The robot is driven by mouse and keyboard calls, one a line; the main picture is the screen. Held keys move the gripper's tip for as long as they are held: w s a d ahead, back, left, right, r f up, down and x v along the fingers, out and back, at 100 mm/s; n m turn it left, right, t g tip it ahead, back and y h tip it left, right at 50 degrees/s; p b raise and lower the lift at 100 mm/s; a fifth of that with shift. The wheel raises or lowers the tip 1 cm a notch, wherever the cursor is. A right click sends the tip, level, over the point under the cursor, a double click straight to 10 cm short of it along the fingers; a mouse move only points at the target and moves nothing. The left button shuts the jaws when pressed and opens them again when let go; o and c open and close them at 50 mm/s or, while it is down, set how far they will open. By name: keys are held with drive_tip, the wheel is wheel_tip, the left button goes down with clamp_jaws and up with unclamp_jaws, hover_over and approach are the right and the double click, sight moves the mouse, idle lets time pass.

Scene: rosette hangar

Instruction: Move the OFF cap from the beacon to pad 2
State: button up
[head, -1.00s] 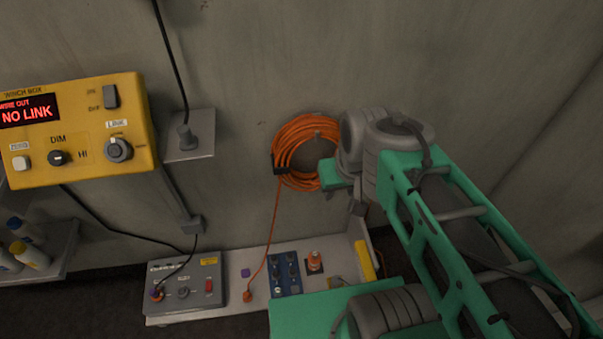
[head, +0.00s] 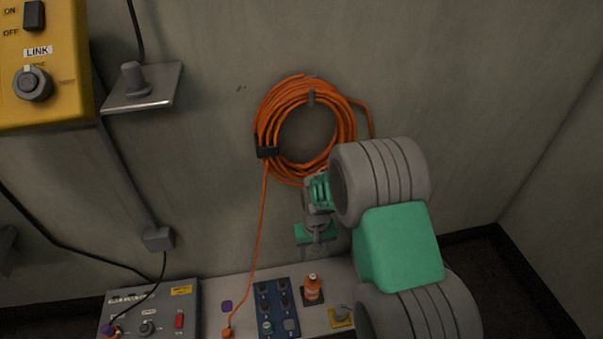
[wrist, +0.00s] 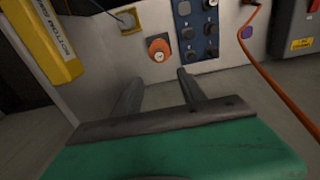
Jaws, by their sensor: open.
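An orange bottle-shaped object with a pale top (head: 312,288), which looks like the beacon, stands on a dark square base on the bench. It also shows in the wrist view (wrist: 159,48), beyond my fingertips. I cannot make out an OFF label on its top. A blue panel (head: 277,330) beside it carries several dark round pieces and a paler one; no pad number is readable. My gripper (head: 317,244) is above and apart from the orange object. In the wrist view my gripper (wrist: 160,86) is open, with nothing between its fingers.
An orange cable coil (head: 345,115) hangs on the wall behind my gripper; its cable runs down to the bench. A grey control box (head: 165,308) is at left. A grey knob on a yellow plate (head: 341,316) stands right of the orange object. A yellow box (wrist: 45,38) is close at left.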

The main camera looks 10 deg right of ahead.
drive_tip(key=b, duration=0.1)
hover_over(313, 276)
wheel_tip(313, 276, down, 6)
drive_tip(key=shift+f, duration=0.25)
drive_tip(key=shift+r, duration=0.1)
wheel_tip(313, 276, down, 9)
drive_tip(key=b, duration=0.6)
drive_tip(key=shift+b, duration=0.4)
idle(0.4)
clamp_jaws()
idle(0.5)
idle(0.7)
